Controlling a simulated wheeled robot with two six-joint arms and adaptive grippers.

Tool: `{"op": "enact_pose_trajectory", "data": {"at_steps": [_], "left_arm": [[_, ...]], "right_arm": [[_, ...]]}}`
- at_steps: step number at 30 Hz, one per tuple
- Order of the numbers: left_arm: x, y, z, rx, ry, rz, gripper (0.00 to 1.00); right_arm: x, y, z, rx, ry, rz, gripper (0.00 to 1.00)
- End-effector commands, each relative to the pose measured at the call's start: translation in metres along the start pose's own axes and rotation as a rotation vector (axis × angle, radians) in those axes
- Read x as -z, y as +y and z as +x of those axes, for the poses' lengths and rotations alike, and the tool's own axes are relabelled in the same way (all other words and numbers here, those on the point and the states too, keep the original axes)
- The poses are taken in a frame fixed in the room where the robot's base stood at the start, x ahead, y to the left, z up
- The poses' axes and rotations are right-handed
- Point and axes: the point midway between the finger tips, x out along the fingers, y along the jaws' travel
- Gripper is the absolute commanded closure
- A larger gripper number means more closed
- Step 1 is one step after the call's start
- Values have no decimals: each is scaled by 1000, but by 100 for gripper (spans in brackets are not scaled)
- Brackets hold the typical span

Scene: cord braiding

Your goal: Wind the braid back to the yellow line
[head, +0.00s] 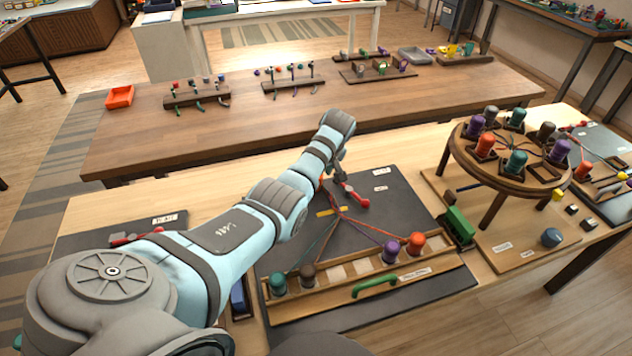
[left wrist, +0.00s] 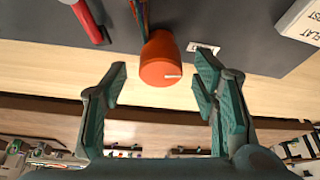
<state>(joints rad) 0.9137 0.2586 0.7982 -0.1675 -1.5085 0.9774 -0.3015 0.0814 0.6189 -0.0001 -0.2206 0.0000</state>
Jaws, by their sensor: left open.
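My left gripper (head: 336,172) is over the far end of the dark braiding board (head: 288,240). In the left wrist view it is open (left wrist: 162,75), its fingers either side of an orange cylinder (left wrist: 165,60) with cords running to it. I cannot tell whether they touch it. A short yellow line (head: 331,210) lies on the board, beside the red and blue cords (head: 350,218). Teal (head: 278,284), brown (head: 307,275), purple (head: 390,251) and orange (head: 416,243) bobbins stand in the near wooden rack (head: 345,296). My right gripper is not in view.
A red-handled tool (head: 357,200) lies right of the yellow line; a red handle also shows in the left wrist view (left wrist: 88,20). A round bobbin stand (head: 505,170) is at right. A long table (head: 250,125) lies behind.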

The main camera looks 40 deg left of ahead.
Motion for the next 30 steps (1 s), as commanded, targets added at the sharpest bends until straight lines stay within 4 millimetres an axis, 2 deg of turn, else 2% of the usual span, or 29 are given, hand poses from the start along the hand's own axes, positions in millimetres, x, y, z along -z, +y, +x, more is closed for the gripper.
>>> {"op": "enact_pose_trajectory", "data": {"at_steps": [1,4,14,21,23,30], "left_arm": [[-1,0,12,0,0,-1,46],[-1,0,22,0,0,0,46],[1,1,24,-1,1,0,47],[0,1,24,-1,1,0,86],[1,1,24,-1,1,0,94],[1,0,23,-6,1,15,94]], "right_arm": [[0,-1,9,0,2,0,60],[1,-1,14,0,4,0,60],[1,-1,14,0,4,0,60],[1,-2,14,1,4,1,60],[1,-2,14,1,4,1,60],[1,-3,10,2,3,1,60]]}}
